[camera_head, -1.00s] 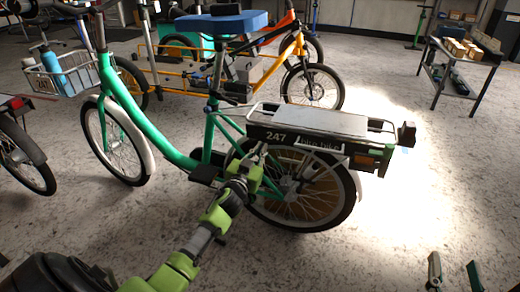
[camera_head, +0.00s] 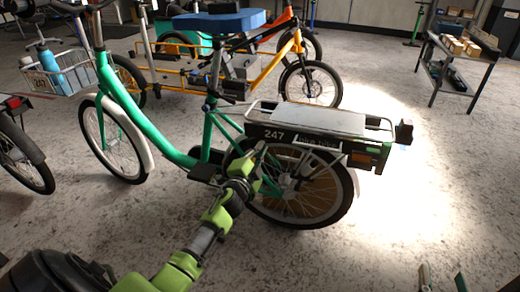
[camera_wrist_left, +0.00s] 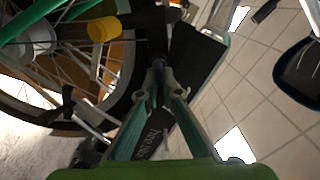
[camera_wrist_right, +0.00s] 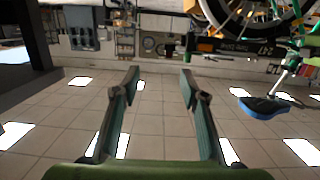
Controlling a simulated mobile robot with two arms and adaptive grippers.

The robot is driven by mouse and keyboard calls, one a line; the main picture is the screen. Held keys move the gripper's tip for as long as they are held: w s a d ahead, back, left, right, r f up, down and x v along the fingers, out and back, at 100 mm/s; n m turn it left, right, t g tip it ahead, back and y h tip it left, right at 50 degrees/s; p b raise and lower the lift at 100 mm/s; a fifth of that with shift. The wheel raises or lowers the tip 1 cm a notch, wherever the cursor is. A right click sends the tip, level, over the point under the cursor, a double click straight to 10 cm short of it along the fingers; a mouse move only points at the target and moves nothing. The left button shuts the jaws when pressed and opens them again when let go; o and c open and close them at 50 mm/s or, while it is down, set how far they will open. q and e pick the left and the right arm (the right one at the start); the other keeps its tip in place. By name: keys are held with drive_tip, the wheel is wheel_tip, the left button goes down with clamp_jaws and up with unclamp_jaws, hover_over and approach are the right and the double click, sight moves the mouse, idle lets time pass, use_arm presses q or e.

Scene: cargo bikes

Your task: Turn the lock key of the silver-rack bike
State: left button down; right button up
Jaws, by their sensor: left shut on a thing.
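The silver-rack bike (camera_head: 180,150) has a green frame, a silver plate on its rear rack (camera_head: 318,121) and the number 247 on a black side panel. It stands upright across the middle of the head view. My left gripper (camera_head: 263,152) is at the bike's near side, below the front end of the rack and beside the rear wheel (camera_head: 305,205). In the left wrist view its fingers (camera_wrist_left: 159,72) close together on a small dark piece, apparently the lock key (camera_wrist_left: 159,60), mostly hidden. My right gripper (camera_head: 440,281) is open and empty, and its spread fingers show in the right wrist view (camera_wrist_right: 160,78).
An orange cargo bike (camera_head: 262,68) stands behind the green bike. Another bike (camera_head: 22,155) is at the left edge. A dark table (camera_head: 460,65) with boxes stands at the back right. The floor right of the bike is clear.

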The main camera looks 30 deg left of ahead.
use_arm(q)
drive_tip(key=shift+d+f+m, duration=0.1)
drive_tip(key=shift+f+m, duration=0.05)
drive_tip(key=shift+m, duration=1.25)
drive_tip(key=shift+f+m, duration=0.15)
drive_tip(key=shift+m, duration=1.25)
use_arm(e)
drive_tip(key=shift+w+a+r+t, duration=0.15)
drive_tip(key=shift+r+t, duration=0.15)
drive_tip(key=shift+r, duration=0.35)
drive_tip(key=shift+w+a+r+t, duration=0.1)
drive_tip(key=shift+r+t, duration=0.2)
drive_tip(key=shift+r, duration=0.3)
drive_tip(key=shift+f, duration=0.15)
use_arm(q)
drive_tip(key=c, duration=2.4)
unclamp_jaws()
drive_tip(key=shift+o, duration=0.8)
use_arm(e)
drive_tip(key=shift+s+f, duration=0.1)
drive_tip(key=shift+f, duration=0.05)
drive_tip(key=shift+d, duration=0.1)
use_arm(q)
drive_tip(key=shift+s, duration=0.1)
drive_tip(key=v, duration=1.1)
drive_tip(key=shift+s+d, duration=0.2)
drive_tip(key=shift+s, duration=0.2)
